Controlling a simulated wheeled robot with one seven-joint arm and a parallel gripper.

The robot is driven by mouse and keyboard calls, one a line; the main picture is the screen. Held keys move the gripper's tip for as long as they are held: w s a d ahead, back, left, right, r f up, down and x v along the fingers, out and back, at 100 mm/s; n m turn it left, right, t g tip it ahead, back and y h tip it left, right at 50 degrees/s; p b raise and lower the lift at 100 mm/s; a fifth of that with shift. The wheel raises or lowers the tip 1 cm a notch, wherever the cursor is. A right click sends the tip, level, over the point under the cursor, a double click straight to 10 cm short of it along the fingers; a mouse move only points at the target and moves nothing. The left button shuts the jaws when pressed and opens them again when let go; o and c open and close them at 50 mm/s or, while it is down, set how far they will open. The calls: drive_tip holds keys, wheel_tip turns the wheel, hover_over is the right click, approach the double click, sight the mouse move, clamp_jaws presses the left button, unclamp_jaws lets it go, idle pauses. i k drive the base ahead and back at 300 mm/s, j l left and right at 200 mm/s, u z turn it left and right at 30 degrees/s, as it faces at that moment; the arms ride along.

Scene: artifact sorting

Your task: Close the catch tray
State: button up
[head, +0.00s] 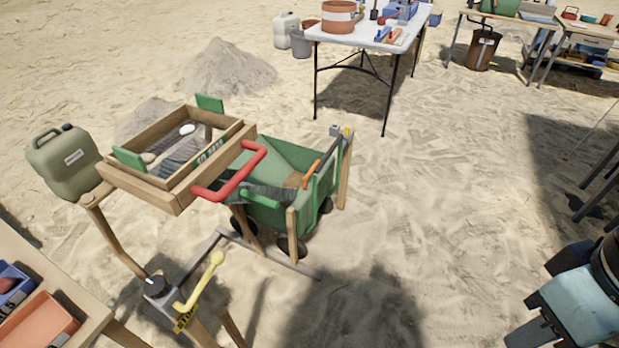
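A wooden sieve box (172,192) with a mesh floor, green end tabs and a "10 mm" mark stands on wooden legs left of centre. A red U-shaped handle (232,178) sticks out from its right side. A green wheeled bin (275,222) stands just behind and right of it, with some soil inside. No part is clearly marked as the catch tray, and I cannot tell how far it is open. A teal and black part of my arm shows at the lower right, apart from the sieve. I cannot make out fingertips there.
A yellow lever (203,287) stands in front of the sieve. A green jerrycan (64,162) is at its left. A table with orange and blue trays (39,329) fills the lower left corner. A white table (350,33) stands behind. Open sand (440,190) lies right of the bin.

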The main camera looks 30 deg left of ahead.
sight(246, 192)
drive_tip(key=i+l+z, duration=0.35)
drive_tip(key=i, duration=0.35)
drive_tip(key=i+u, duration=0.45)
drive_tip(key=u, duration=0.25)
drive_tip(key=i+l+u, duration=0.15)
drive_tip(key=u, duration=0.15)
drive_tip(key=i+j+u, duration=0.15)
drive_tip(key=u, duration=0.25)
drive_tip(key=i+u, duration=0.25)
drive_tip(key=u, duration=0.15)
drive_tip(key=i+u, duration=0.2)
drive_tip(key=u, duration=0.25)
drive_tip(key=i+u, duration=0.2)
drive_tip(key=u, duration=0.2)
drive_tip(key=i+l+u, duration=0.1)
drive_tip(key=l+u, duration=0.25)
drive_tip(key=k+l+u, duration=0.35)
drive_tip(key=l, duration=0.85)
drive_tip(key=i+u, duration=0.05)
